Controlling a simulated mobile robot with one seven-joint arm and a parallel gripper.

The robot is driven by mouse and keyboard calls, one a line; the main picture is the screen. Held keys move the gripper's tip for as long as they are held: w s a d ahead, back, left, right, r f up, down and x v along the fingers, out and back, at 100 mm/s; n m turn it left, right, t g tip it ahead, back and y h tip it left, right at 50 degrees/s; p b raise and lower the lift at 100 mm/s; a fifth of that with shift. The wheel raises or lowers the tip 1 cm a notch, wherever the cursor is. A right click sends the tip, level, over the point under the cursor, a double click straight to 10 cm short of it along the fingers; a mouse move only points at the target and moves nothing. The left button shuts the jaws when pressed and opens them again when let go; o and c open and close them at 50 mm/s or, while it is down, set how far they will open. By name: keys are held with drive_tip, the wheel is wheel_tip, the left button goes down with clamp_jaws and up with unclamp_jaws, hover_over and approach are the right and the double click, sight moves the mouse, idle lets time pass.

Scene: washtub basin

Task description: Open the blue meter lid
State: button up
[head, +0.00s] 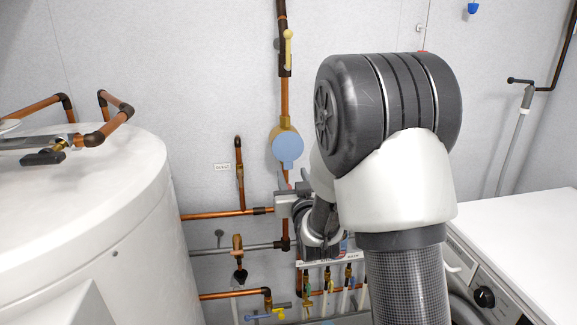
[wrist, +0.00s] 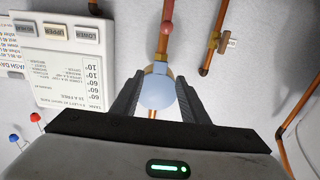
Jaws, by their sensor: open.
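The blue meter lid (head: 287,147) is a light-blue round cover on a brass meter body (head: 284,125), on the vertical copper pipe by the wall. It looks closed, lying flat over the meter's face. In the wrist view the lid (wrist: 157,93) appears between the two dark fingers of my gripper (wrist: 160,77), which is open and empty. I cannot tell whether either finger touches it.
A white tank (head: 80,215) stands at left and a white washing machine (head: 525,240) at right. Copper pipes (head: 225,214) and valves run along the wall below the meter. A yellow-handled valve (head: 288,48) is above it. A printed panel (wrist: 75,65) shows upside down in the wrist view.

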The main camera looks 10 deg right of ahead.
sight(288, 163)
drive_tip(key=w, duration=0.6)
drive_tip(key=shift+c, duration=0.5)
drive_tip(key=shift+r, duration=0.1)
clamp_jaws()
